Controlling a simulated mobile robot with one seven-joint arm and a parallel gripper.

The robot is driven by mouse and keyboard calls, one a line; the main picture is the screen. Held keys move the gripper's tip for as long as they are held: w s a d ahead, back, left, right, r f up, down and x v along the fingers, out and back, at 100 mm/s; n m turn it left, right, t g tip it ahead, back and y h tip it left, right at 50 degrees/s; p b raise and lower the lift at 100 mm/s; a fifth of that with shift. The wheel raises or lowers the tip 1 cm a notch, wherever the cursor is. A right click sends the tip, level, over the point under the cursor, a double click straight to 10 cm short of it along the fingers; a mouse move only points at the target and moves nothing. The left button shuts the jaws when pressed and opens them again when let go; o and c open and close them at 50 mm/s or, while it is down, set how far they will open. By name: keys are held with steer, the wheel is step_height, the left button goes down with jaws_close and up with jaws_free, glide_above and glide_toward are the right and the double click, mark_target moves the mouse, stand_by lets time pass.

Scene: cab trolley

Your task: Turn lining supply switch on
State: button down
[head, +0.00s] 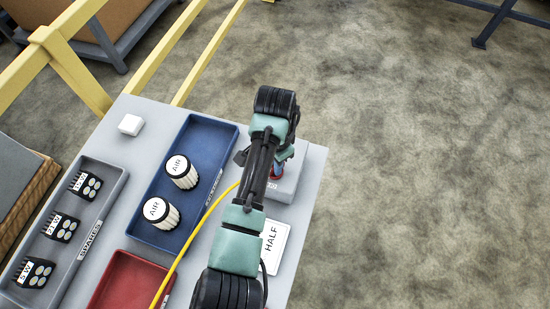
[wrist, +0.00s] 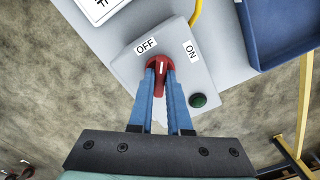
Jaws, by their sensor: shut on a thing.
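The lining supply switch is a red rotary knob (wrist: 159,63) on a grey box (wrist: 126,69), seen in the wrist view. An OFF label (wrist: 146,46) sits at its upper left and an ON label (wrist: 191,50) at its upper right. The white mark on the knob points nearly straight up in the picture, between the labels and nearer OFF. My gripper (wrist: 161,74) is shut on the knob, a blue finger on each side. In the head view the grey box (head: 289,184) shows beside my arm, which hides most of the knob.
A dark green round button or lamp (wrist: 198,100) is on the box. A yellow cable (head: 187,244) runs to the box. A blue tray (head: 212,132) with two AIR filters, a grey SPARES tray (head: 113,176), a red tray (head: 125,272) and a HALF card (head: 277,240) share the trolley top.

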steer(key=m+p, duration=0.1)
steer(key=m, duration=0.1)
steer(key=m+p, duration=0.1)
steer(key=m, duration=0.2)
steer(key=shift+r+m, duration=0.2)
steer(key=shift+m, duration=0.1)
steer(key=m+p, duration=0.1)
steer(key=m, duration=0.4)
steer(key=shift+w+f+p, duration=0.1)
steer(key=shift+p, duration=0.2)
steer(key=c, duration=0.9)
jaws_free()
steer(key=shift+o, duration=0.2)
step_height(320, 180, up, 13)
steer(key=shift+b, duration=0.35)
